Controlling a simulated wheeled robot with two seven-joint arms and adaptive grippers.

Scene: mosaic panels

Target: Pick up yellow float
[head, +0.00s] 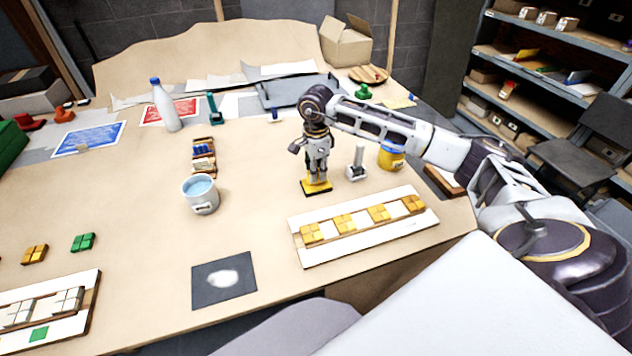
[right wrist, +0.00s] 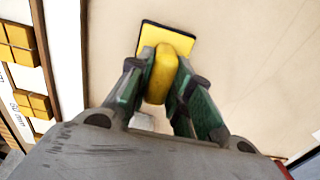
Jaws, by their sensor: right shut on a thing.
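The yellow float (head: 316,187) has a flat yellow plate with a dark edge and stands on the table below my right gripper. In the right wrist view its yellow handle (right wrist: 160,76) sits between the green fingers. My right gripper (head: 318,170) is shut on the float's handle, pointing down; in the right wrist view the gripper (right wrist: 160,95) has a finger on each side of the handle. The float's plate looks to be at table level; I cannot tell if it touches. My left gripper is not in view.
A white panel with yellow tiles (head: 362,224) lies in front of the float. A grey trowel-like tool (head: 356,163) and a yellow tin (head: 391,158) stand to the right. A water bucket (head: 201,195) stands to the left. A dark mat (head: 223,280) lies near the front edge.

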